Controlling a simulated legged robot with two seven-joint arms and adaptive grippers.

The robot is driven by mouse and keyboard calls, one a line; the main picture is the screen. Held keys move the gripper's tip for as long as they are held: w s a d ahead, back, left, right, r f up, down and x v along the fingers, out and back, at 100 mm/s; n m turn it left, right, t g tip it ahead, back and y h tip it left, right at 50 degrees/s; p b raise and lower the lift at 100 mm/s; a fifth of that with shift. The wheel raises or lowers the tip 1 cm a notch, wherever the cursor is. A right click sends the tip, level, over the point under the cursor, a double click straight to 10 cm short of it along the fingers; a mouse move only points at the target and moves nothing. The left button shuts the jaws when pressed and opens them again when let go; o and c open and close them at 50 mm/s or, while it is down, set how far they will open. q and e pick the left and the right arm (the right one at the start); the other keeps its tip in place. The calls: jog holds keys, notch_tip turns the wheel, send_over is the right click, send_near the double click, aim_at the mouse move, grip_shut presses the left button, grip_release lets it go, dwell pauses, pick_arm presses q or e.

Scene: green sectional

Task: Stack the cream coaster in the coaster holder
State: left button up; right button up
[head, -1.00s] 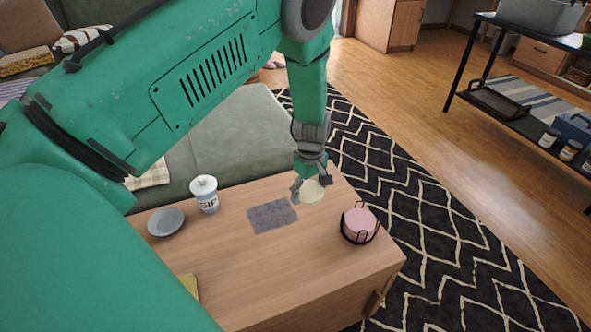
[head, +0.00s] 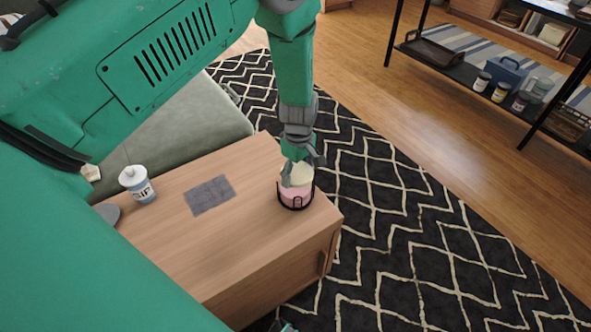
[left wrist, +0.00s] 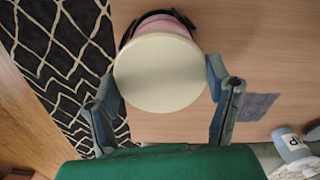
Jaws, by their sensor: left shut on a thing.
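The cream coaster (head: 298,175) is a pale round disc. My left gripper (head: 297,164) is shut on it, and the left wrist view shows the coaster (left wrist: 160,73) between the two fingers. The coaster holder (head: 296,207) is a black wire frame near the table's right end, with pink inside it (head: 296,192). The cream coaster is at the holder's top, over the pink. In the left wrist view the pink and the dark holder (left wrist: 125,38) show just past the coaster's far edge. I cannot tell whether the coaster touches the pink.
A black shelf (head: 470,78) stands at the upper right.

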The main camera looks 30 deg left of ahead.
pick_arm(q)
jog(key=shift+d+f+b, duration=0.2)
jog(key=shift+f+b, duration=0.4)
jog(key=shift+f, duration=0.25)
jog(key=shift+a+f+b, duration=0.3)
jog(key=shift+f+b, duration=0.05)
jog(key=shift+f, duration=0.2)
jog(key=shift+a+f+b, duration=0.25)
jog(key=shift+f+b, duration=0.05)
jog(key=shift+f, duration=0.25)
jog(key=shift+a+f, duration=0.1)
jog(key=shift+f, duration=0.4)
jog(key=shift+d, duration=0.5)
jog(key=o, duration=1.1)
jog(key=shift+o, duration=1)
jog(key=shift+a, duration=0.35)
jog(key=shift+r, duration=0.3)
notch_tip(320, 180, up, 11)
jog(key=shift+a+f, duration=0.1)
jog(key=shift+a, duration=0.05)
